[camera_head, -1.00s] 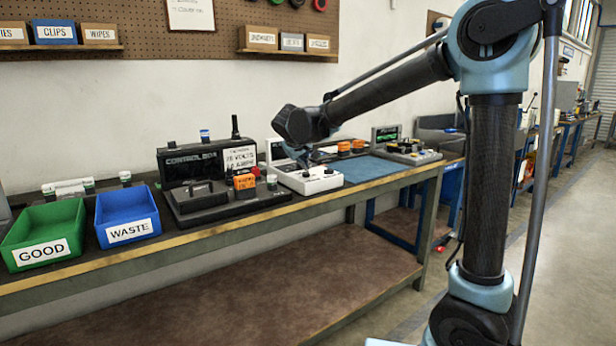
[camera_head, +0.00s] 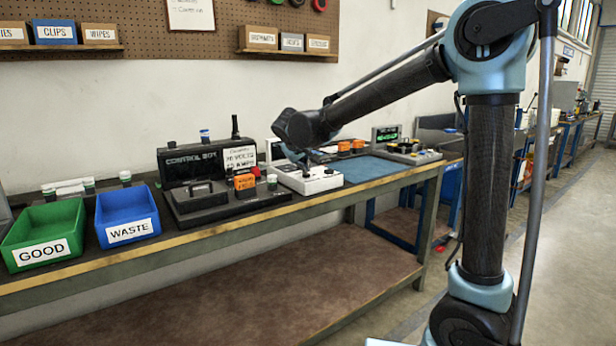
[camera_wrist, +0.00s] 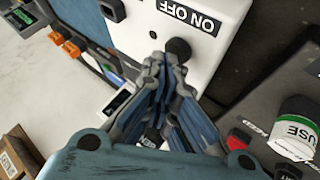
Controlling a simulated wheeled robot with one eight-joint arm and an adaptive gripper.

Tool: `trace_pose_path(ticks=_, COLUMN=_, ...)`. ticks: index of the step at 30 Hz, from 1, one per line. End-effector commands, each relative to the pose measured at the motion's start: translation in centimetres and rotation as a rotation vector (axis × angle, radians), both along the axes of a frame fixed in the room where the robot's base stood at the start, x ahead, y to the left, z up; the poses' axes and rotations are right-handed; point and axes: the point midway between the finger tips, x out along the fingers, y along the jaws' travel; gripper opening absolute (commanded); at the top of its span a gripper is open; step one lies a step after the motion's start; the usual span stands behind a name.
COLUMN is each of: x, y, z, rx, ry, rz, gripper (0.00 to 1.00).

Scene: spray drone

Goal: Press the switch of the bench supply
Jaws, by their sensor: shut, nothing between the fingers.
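A white box (camera_head: 322,184) stands on the bench, right of the control box; I take it for the bench supply. In the wrist view the white box (camera_wrist: 215,62) carries a black ON OFF label (camera_wrist: 196,17) and a round black switch (camera_wrist: 178,50) beside the label. My gripper (camera_wrist: 165,62) is shut and empty, its fingertips right at the switch; I cannot tell whether they touch it. In the head view my gripper (camera_head: 304,162) points down over the white box, and the switch is too small to make out.
A green GOOD bin (camera_head: 45,252) and a blue WASTE bin (camera_head: 128,232) are farther left. A blue mat (camera_head: 376,169) to the right is mostly clear.

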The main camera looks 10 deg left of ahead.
Motion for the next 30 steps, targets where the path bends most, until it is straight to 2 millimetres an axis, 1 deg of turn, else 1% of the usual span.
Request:
trace_pose_path(ticks=8, x=0.0, y=0.0, z=0.0, rx=0.000, ry=0.000, rz=0.000, gripper=0.00)
trace_pose_path(ticks=18, x=0.0, y=0.0, z=1.1, rx=0.000, ry=0.000, rz=0.000, gripper=0.00)
trace_pose_path(ticks=26, x=0.0, y=0.0, z=1.2, rx=0.000, ry=0.000, rz=0.000, gripper=0.00)
trace_pose_path(ticks=30, x=0.0, y=0.0, z=1.8, rx=0.000, ry=0.000, rz=0.000, gripper=0.00)
